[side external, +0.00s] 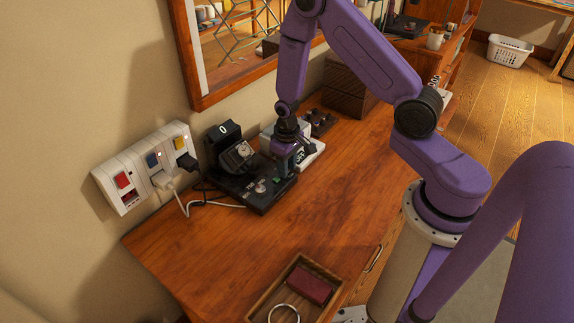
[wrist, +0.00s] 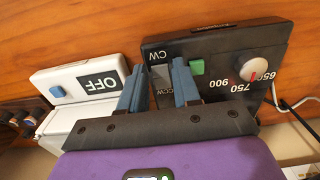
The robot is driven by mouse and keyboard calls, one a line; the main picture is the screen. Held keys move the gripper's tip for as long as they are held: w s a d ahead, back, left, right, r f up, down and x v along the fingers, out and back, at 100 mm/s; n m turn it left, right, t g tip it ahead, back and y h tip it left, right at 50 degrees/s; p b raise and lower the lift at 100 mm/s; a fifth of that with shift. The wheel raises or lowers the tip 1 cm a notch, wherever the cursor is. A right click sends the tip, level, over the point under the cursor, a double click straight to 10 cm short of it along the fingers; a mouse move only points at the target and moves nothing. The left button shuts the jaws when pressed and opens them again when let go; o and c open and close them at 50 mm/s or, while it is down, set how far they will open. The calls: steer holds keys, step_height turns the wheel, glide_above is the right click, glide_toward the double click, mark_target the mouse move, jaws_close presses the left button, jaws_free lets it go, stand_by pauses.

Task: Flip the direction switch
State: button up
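The direction switch (wrist: 160,76) is a grey patch on the black control panel (wrist: 215,50), between the labels CW and CCW. In the wrist view my gripper (wrist: 158,66) is open, with one blue finger on each side of the switch. I cannot tell whether either finger touches it, and the fingers partly cover the CCW label. A green button (wrist: 197,67) and a round speed dial (wrist: 253,70) sit on the same panel. In the side view my gripper (side external: 284,158) is low over the right end of the black device (side external: 258,195), hiding the switch.
A white box marked OFF (wrist: 80,80) with a blue button stands close beside the device. A wall power strip (side external: 150,165) has cables running to the desk. A wooden tray (side external: 262,300) lies at the front, and a wooden box (side external: 345,85) at the back. The middle desktop is clear.

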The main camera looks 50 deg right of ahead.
jaws_close()
steer(key=shift+w, duration=0.1)
steer(key=shift+w+r+g, duration=0.1)
steer(key=shift+w+g, duration=0.05)
steer(key=shift+g, duration=0.55)
steer(key=shift+w+g, duration=0.15)
steer(key=shift+g, duration=0.55)
